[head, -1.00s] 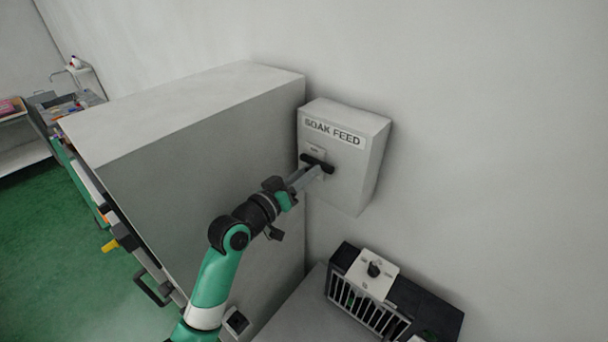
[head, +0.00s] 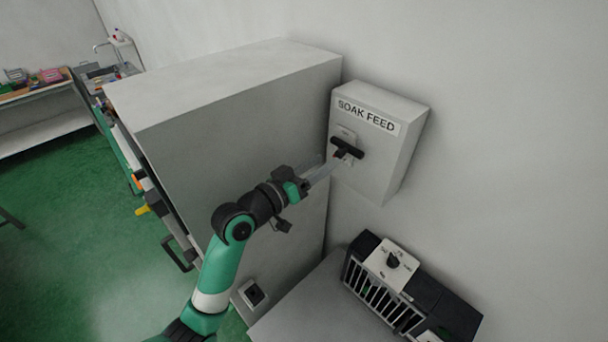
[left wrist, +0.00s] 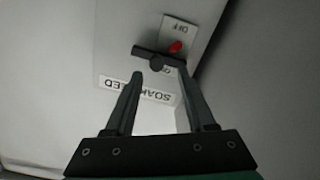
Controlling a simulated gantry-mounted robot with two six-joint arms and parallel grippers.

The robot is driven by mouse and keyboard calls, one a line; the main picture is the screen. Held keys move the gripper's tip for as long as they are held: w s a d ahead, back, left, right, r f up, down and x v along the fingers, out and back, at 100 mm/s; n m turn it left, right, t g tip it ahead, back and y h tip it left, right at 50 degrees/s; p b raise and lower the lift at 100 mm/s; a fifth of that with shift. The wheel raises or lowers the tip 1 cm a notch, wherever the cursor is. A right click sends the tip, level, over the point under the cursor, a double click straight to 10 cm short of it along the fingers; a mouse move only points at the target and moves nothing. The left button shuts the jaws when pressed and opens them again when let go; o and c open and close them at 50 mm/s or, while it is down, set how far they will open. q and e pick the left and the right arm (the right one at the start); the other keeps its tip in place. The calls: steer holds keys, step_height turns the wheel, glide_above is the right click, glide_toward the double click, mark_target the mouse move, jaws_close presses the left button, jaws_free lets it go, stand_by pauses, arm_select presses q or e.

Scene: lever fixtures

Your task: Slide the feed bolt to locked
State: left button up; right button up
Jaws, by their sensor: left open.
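The grey-white box labelled SOAK FEED (head: 388,150) is fixed to the wall. A black bar handle (head: 347,147) on its front appears to be the feed bolt. In the left wrist view the handle (left wrist: 146,51) crosses a small plate (left wrist: 180,31) marked OFF, with a red mark (left wrist: 176,47) beside it. A second marking is partly hidden behind the handle. My left gripper (head: 328,168) is open, its fingertips close to the handle. In the left wrist view its fingers (left wrist: 157,72) are apart with nothing clearly between them; contact with the handle cannot be told. My right gripper is not in view.
A large grey cabinet (head: 235,120) stands left of the box, close to my arm. Below right is a dark slatted unit (head: 455,312) with a white knob panel (head: 388,268). Wall right of the box is clear.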

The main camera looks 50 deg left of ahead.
arm_select(q)
steer(key=s+p, duration=0.1)
steer(key=s, duration=0.6)
steer(key=shift+d, duration=0.2)
steer(key=shift+w, duration=0.1)
